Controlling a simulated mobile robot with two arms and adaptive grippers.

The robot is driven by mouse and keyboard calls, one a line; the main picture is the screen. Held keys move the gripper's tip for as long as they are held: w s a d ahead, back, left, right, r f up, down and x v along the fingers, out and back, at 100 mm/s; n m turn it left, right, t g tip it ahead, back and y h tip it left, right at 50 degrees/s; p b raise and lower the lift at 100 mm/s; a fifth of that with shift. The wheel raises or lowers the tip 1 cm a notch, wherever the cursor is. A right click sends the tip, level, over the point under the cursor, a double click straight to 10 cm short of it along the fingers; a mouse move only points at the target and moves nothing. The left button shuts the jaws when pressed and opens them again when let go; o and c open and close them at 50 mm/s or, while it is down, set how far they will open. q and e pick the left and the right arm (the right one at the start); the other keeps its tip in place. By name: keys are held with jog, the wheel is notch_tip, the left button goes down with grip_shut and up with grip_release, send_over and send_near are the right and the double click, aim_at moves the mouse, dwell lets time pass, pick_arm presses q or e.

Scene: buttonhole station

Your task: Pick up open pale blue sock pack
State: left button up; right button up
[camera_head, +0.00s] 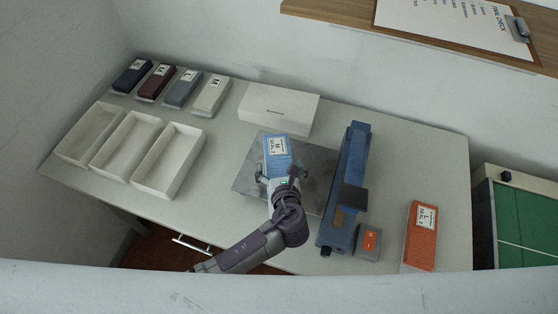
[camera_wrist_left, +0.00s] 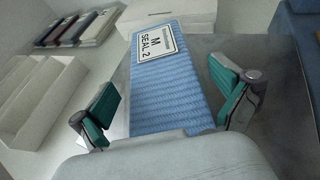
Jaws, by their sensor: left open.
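The pale blue sock pack (camera_head: 277,147) lies on a grey metal plate (camera_head: 247,178) in the middle of the table. Its ribbed blue face carries a white label reading "M SEAL 2". In the left wrist view the pack (camera_wrist_left: 165,95) runs between the fingers, with its label at the far end. My left gripper (camera_head: 280,175) is at the near end of the pack. In the left wrist view its teal-padded fingers (camera_wrist_left: 165,108) are spread, one on each side of the pack, with a gap showing at both sides. My right gripper does not show.
A blue sealer-like machine (camera_head: 350,160) stands right of the plate, with a small red-switch box (camera_head: 369,241) beside it. An orange pack (camera_head: 420,236) lies further right. A white box (camera_head: 279,108) stands behind. Three empty trays (camera_head: 168,160) and several dark and pale packs (camera_head: 183,90) are at left.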

pick_arm(q)
jog(key=shift+w+f, duration=0.2)
jog(key=shift+w, duration=0.2)
jog(key=shift+s, duration=0.1)
jog(key=c, duration=1)
jog(key=shift+r, duration=0.15)
